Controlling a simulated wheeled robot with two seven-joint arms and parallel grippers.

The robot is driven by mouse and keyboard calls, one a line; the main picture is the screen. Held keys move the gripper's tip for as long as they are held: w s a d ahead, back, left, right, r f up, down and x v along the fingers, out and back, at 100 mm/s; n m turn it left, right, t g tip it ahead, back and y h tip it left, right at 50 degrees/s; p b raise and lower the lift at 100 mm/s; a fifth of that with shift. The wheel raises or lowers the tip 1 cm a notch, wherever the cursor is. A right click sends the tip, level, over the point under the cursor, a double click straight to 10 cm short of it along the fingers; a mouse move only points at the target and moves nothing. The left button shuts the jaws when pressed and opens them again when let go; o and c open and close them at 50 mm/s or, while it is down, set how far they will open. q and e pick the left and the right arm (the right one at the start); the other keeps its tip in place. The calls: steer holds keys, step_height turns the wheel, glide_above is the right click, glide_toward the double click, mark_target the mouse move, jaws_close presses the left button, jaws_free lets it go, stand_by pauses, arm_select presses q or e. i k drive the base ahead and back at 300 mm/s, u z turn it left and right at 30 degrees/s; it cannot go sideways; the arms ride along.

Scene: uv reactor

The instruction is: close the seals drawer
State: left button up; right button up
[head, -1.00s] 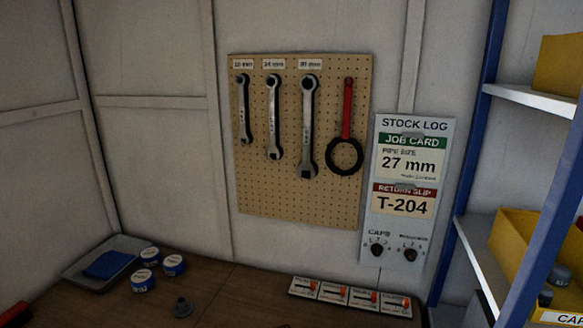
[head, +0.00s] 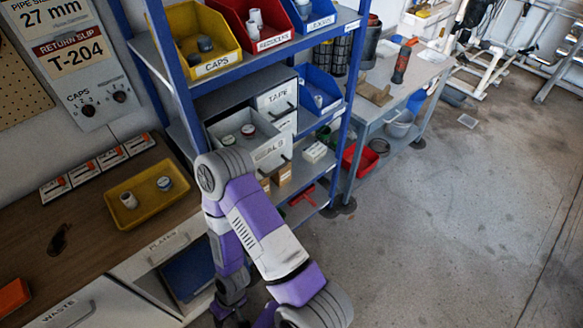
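The seals drawer (head: 268,152) is a pale grey drawer in a small cabinet on the blue-framed shelf. My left gripper is not in view.
The tape drawer (head: 278,97) above is shut. Bins for caps (head: 213,66) and reducers (head: 262,42) stand on the shelf above. Open floor lies to the right.

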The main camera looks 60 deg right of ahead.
mark_target(271, 148)
steer(key=z, duration=3.3)
steer(key=k, duration=0.95)
steer(key=u, duration=1)
steer(key=i, duration=1)
steer(key=z, duration=0.05)
